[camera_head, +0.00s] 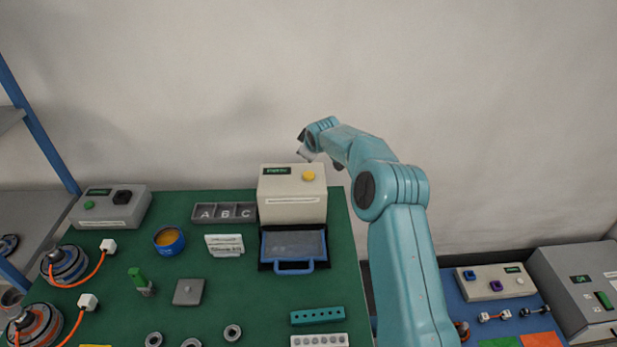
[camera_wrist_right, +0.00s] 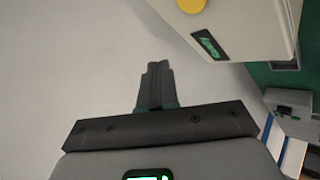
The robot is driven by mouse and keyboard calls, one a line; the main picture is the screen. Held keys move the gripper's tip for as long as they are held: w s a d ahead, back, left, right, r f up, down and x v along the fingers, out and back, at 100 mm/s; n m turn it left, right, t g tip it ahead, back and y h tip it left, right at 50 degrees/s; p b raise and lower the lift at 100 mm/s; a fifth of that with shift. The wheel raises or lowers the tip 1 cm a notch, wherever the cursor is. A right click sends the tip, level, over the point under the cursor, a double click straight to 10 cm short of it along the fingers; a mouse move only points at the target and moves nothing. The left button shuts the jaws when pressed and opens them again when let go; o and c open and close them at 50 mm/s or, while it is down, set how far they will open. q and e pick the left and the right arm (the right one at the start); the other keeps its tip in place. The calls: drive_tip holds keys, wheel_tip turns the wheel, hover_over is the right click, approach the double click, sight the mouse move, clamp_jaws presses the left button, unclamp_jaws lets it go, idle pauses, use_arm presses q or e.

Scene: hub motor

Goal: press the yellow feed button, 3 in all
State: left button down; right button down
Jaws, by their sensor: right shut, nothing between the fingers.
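The yellow feed button (camera_head: 309,175) sits on the sloped top of a cream dispenser box (camera_head: 292,208), to the right of a small green display. In the right wrist view the button (camera_wrist_right: 192,5) shows at the top edge, cut off by the frame. My right gripper (camera_head: 303,152) is above and behind the button, apart from it, partly hidden by its own wrist. In the right wrist view its fingers (camera_wrist_right: 155,75) are shut together with nothing between them, beside the box. My left gripper is not in view.
A dark tray with a blue handle (camera_head: 294,269) lies in front of the box. A grey A-B-C bin (camera_head: 224,213) stands left of it. Motors with orange cables (camera_head: 66,265) are at the far left. A wall rises behind.

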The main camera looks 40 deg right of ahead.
sight(309, 176)
drive_tip(key=f+b, duration=0.1)
drive_tip(key=f, duration=0.1)
drive_tip(key=f+b, duration=0.1)
drive_tip(key=f, duration=0.1)
drive_tip(key=f+b, duration=0.1)
drive_tip(key=f, duration=0.1)
drive_tip(key=shift+w+d+f, duration=0.3)
drive_tip(key=shift+w, duration=0.1)
drive_tip(key=shift+s+a+f+b, duration=0.1)
drive_tip(key=shift+a+f+b, duration=0.05)
drive_tip(key=shift+b, duration=0.4)
drive_tip(key=shift+s, duration=0.3)
drive_tip(key=shift+w+f, duration=0.2)
drive_tip(key=shift+w, duration=0.1)
drive_tip(key=shift+s+r, duration=0.2)
drive_tip(key=shift+r, duration=0.05)
drive_tip(key=shift+w+f, duration=0.2)
drive_tip(key=shift+s+r, duration=0.15)
drive_tip(key=shift+s, duration=0.05)
drive_tip(key=shift+w, duration=0.2)
